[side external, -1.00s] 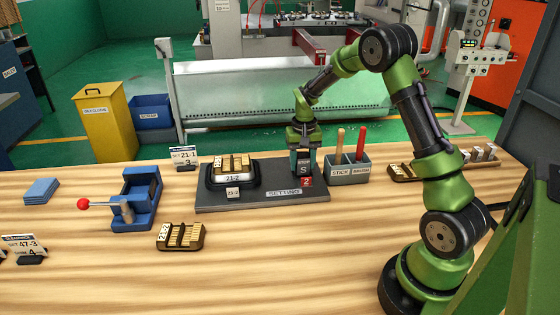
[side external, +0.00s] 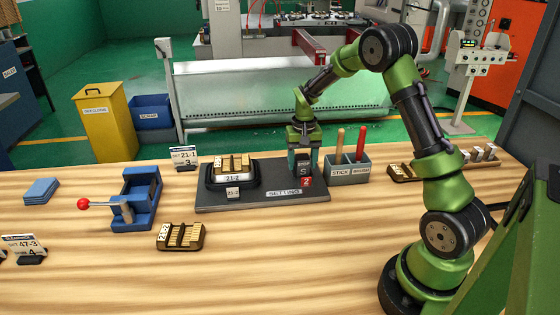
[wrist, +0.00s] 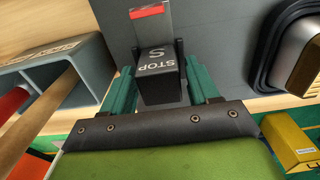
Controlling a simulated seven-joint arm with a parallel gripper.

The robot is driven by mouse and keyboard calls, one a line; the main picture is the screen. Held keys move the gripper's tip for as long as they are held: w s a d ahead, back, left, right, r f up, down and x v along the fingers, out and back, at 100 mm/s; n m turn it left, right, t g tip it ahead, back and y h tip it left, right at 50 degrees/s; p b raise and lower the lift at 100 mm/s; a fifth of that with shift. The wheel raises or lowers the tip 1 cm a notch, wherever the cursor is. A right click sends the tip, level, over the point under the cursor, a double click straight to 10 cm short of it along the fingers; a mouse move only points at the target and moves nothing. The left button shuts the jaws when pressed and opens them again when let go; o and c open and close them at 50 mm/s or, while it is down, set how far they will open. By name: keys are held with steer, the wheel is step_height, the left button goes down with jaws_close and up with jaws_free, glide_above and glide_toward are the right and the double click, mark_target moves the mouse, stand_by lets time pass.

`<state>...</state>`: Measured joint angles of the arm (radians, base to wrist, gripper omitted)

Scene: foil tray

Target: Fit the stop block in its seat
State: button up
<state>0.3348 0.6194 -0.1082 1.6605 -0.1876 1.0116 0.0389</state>
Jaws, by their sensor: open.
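In the wrist view the open fingers (wrist: 161,88) show gaps beside the block.
A grey holder (side external: 347,176) with a stick and a red-handled brush stands close on the right. A blue fixture with a red-knobbed lever (side external: 140,200) stands farther left.

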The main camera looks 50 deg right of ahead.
mark_target(303, 157)
steer(key=shift+r, duration=2.05)
steer(key=o, duration=0.6)
steer(key=shift+f, duration=0.1)
steer(key=shift+r, duration=2.1)
steer(key=shift+w, duration=0.1)
